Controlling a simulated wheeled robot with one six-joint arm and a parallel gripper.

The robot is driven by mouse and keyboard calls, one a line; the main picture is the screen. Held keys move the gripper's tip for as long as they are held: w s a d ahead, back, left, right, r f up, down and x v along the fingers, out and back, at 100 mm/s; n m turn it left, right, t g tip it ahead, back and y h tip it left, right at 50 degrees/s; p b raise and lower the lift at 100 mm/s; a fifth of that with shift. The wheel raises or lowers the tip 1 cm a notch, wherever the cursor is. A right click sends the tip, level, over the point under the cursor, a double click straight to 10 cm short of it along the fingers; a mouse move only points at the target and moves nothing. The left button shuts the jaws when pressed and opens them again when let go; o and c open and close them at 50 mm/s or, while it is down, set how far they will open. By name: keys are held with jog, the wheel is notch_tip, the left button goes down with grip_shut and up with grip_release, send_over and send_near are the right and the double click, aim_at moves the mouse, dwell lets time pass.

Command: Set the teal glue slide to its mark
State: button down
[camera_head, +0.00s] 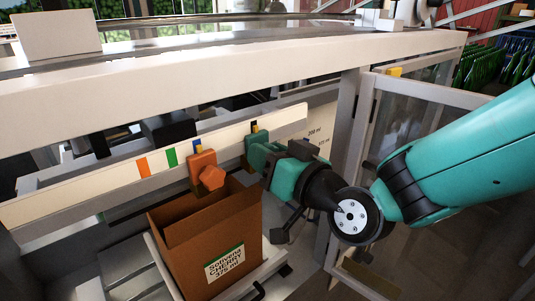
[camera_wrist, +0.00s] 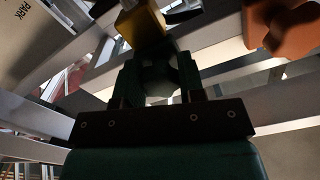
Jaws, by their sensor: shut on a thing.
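The teal glue slide (camera_head: 256,147) sits on the cream rail (camera_head: 100,187) near its right end, beside a black mark (camera_head: 254,128) with a small yellow piece at its top. My gripper (camera_head: 273,159) reaches it from the right and is shut on its knob. In the wrist view my gripper's two fingers (camera_wrist: 160,80) stand either side of the dim grey-green knob (camera_wrist: 159,72), with a yellow block (camera_wrist: 140,27) just beyond. The slide's exact pointer position is partly hidden.
An orange slide (camera_head: 204,172) sits left of the teal one, by the blue mark; its knob shows in the wrist view (camera_wrist: 284,30). An open brown carton (camera_head: 205,245) labelled "Solivena CHERRY 375 ml" stands below. A frame beam (camera_head: 230,60) runs above; a glass door (camera_head: 400,130) stands right.

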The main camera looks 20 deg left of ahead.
jog(key=c, duration=0.7)
grip_release()
jog(key=shift+r, duration=0.1)
jog(key=shift+d+b, duration=0.25)
jog(key=shift+b, duration=0.05)
jog(key=shift+b+v, duration=5.8)
jog(key=shift+v, duration=2.7)
jog(key=shift+s, duration=0.1)
